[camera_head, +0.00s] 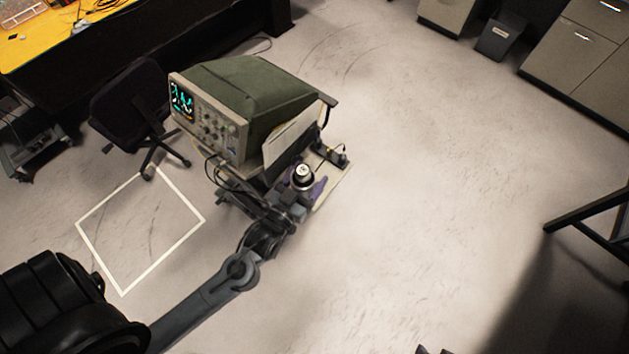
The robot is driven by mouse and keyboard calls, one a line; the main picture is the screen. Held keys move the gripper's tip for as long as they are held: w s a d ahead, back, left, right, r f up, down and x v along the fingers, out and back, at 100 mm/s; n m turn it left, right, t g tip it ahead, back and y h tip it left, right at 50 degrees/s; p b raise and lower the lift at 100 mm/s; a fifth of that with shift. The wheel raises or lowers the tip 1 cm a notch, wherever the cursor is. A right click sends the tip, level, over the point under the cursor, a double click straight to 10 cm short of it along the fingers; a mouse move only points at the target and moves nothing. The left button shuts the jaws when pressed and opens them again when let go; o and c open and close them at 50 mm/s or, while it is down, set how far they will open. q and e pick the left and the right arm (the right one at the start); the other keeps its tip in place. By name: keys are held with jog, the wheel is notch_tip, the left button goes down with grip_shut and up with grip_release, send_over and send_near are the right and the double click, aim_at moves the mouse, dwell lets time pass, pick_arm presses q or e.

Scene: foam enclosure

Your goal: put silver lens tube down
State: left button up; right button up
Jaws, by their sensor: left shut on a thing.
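The silver lens tube (301,184), with a dark rim and a pale round top, stands about upright at my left gripper (305,188). The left gripper is shut on it, with a purple finger showing on its right side. They are above or beside the small cart shelf (333,186) near the oscilloscope; the exact height is hard to tell. Only small dark purple tips at the bottom edge show what may be my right gripper (432,351); its opening cannot be judged.
A green-topped oscilloscope (245,85) stands on the cart, just behind the tube. A small dark device (331,154) sits on the shelf. A white floor square (187,183) and black chair (130,102) are left.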

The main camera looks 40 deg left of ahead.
pick_arm(q)
jog(key=s+a+f+n+y+b, duration=0.1)
jog(key=s+a+f+y+b, duration=0.15)
jog(key=f+b, duration=1.2)
jog(key=s+a+f+n+y+b, duration=0.15)
jog(key=a+f+b, duration=0.25)
jog(key=f+b, duration=1.1)
jog(key=shift+g+h, duration=0.3)
jog(key=b+x, duration=0.1)
jog(key=x, duration=0.3)
jog(key=b+x, duration=0.2)
jog(key=x, duration=0.3)
jog(key=b+x, duration=0.2)
jog(key=x, duration=0.3)
jog(key=shift+d+r, duration=0.1)
jog(key=shift+r, duration=0.25)
jog(key=shift+b+x, duration=0.6)
jog(key=shift+x, duration=1.25)
jog(key=shift+w+f+b, duration=0.25)
jog(key=shift+f+b, duration=0.05)
jog(key=shift+b, duration=0.15)
jog(key=shift+s, duration=0.2)
jog(key=shift+w+f, duration=0.1)
jog(key=shift+f, duration=0.1)
